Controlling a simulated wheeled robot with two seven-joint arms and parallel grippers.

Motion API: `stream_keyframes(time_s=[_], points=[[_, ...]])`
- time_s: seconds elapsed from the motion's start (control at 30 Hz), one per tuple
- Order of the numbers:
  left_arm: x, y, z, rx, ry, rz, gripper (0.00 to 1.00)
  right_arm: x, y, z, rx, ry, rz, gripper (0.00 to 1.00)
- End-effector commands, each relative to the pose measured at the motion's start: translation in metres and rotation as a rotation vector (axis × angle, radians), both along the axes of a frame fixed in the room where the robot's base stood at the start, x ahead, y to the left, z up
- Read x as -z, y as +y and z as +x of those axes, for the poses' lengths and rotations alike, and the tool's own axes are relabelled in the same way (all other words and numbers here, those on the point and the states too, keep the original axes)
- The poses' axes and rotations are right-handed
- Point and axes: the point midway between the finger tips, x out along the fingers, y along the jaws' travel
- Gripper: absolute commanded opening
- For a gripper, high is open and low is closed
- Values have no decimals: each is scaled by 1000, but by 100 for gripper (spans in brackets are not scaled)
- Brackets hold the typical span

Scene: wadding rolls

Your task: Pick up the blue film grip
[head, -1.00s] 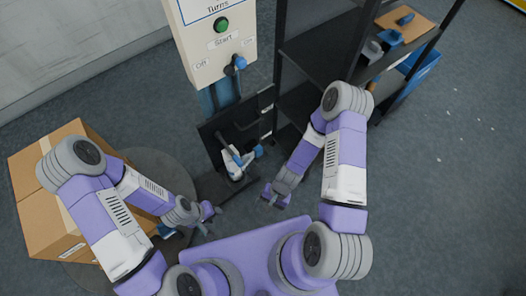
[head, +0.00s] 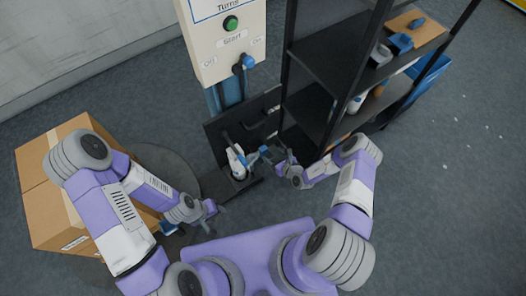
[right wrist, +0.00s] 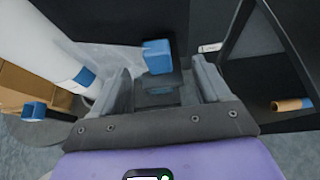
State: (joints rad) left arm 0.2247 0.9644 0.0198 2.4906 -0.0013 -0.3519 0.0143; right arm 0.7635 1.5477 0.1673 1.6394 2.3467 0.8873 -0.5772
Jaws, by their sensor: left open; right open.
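The blue film grip (right wrist: 157,57) is a small blue block at the end of a translucent film in the right wrist view. The film stretches from a white roll (right wrist: 50,35) with a blue end. My right gripper (right wrist: 160,75) is open, its fingers on either side of the grip's line; contact is not visible. In the head view my right gripper (head: 277,158) is beside the white roll (head: 236,163) at the machine's black plate. My left gripper (head: 208,214) is open and empty near the cardboard box, away from the roll.
The black shelf rack (head: 330,60) stands close to the right of my right gripper. The machine panel (head: 225,45) with a green button rises behind. A cardboard box (head: 45,165) stands at the left. A brown roll with a blue end (right wrist: 290,104) lies at the right in the right wrist view.

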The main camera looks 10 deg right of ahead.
Motion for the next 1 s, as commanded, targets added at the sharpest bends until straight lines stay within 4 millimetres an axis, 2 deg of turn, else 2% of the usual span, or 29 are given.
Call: stream_keyframes(time_s=[0.5,0.83,1.0], points=[[24,0,0,0,0,0,44,37,26,50,7,-2,0,77],[24,0,0,0,0,0,44,38,28,56,5,1,1,77],[24,0,0,0,0,0,44,38,28,56,5,0,1,51]])
